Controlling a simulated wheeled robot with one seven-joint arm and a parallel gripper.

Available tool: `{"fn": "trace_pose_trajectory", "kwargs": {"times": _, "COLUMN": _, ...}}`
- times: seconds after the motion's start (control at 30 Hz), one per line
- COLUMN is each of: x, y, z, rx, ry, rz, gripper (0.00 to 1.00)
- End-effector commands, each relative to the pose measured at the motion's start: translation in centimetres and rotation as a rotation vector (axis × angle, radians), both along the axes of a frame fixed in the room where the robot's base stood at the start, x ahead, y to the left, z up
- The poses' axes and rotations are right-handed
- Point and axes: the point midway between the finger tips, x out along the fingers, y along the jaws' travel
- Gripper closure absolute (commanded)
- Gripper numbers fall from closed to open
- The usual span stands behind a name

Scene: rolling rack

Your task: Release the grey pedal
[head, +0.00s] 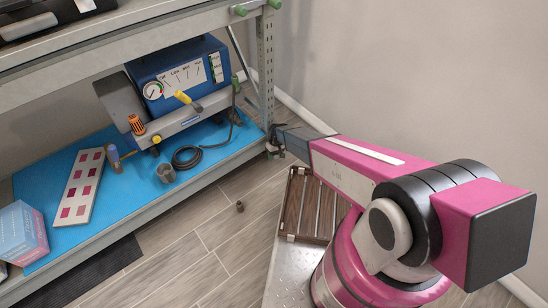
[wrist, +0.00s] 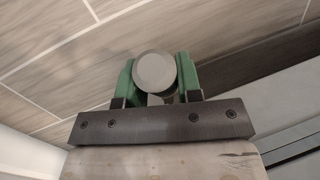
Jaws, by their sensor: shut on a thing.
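The grey pedal (wrist: 155,70) shows in the wrist view as a round grey end between the two green fingers of my gripper (wrist: 156,76). The fingers close on it from left and right. In the head view my gripper (head: 276,144) is at the foot of the rack's right post (head: 266,75), low by the floor. The pedal is too small and too covered there to make out. Whether the pedal is up or down cannot be told.
The rack's lower shelf has a blue mat (head: 130,187) with a blue machine (head: 180,75), a coiled black cable (head: 187,156), a grey cup (head: 166,173) and a swatch board (head: 82,186). A small brown piece (head: 240,206) lies on open floor. A wall stands behind.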

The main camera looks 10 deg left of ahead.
Motion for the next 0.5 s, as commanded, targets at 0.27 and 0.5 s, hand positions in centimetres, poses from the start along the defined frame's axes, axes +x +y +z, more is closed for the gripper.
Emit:
{"fn": "trace_pose_trajectory", "kwargs": {"times": 0.27, "x": 0.03, "y": 0.01, "z": 0.08, "rx": 0.000, "ry": -0.001, "rz": -0.001, "gripper": 0.42}}
{"fn": "trace_pose_trajectory", "kwargs": {"times": 0.5, "x": 0.17, "y": -0.05, "z": 0.80, "rx": 0.001, "ry": -0.001, "rz": -0.001, "gripper": 0.42}}
